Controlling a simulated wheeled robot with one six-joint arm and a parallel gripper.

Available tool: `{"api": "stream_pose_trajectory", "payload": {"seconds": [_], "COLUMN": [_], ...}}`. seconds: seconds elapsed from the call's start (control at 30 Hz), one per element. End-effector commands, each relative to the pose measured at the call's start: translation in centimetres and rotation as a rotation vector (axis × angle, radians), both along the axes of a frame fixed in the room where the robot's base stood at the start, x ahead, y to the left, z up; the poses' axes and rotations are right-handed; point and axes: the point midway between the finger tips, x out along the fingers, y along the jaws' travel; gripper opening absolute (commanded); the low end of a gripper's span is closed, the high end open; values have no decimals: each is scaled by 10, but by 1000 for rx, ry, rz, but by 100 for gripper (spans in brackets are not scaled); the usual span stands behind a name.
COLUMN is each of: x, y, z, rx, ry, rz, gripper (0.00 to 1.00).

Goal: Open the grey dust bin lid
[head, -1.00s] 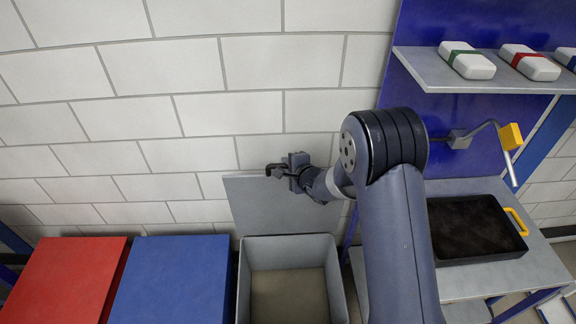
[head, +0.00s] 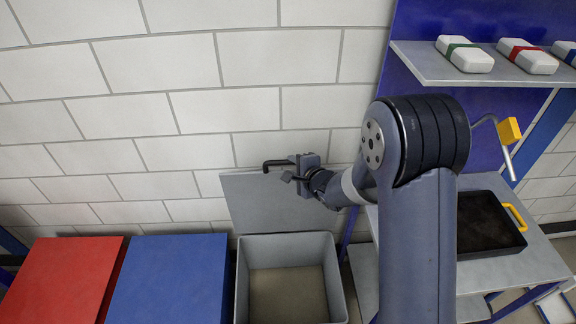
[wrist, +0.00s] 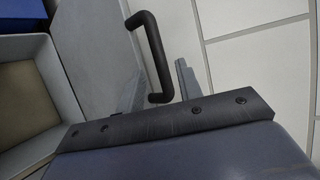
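The grey dust bin (head: 243,275) stands open at the lower middle of the head view, with its empty inside showing. Its grey lid (head: 250,205) is raised at the back, up near the wall; it also shows in the wrist view (wrist: 95,45). The black lid handle (head: 275,163) sticks out at the lid's top edge. In the wrist view the handle (wrist: 155,50) reaches between my two fingers, with gaps beside it. My gripper (head: 290,171) is open at the handle, not clamped on it; its fingers also show in the wrist view (wrist: 160,88). Whether a finger touches the handle I cannot tell.
A blue bin (head: 170,280) and a red bin (head: 65,280) with closed lids stand left of the grey one. At right, a table (head: 530,260) holds a dark tray (head: 485,225) with a yellow handle. A shelf (head: 480,70) above carries white boxes. A brick wall stands behind.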

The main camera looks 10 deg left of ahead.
Motion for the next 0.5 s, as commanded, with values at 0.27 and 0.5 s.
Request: {"api": "stream_pose_trajectory", "payload": {"seconds": [0.27, 0.5], "x": [-25, -30], "y": [-22, -27], "z": [16, 19], "rx": [0, 0], "ry": [0, 0], "rz": [-1, -1], "gripper": [34, 34]}}
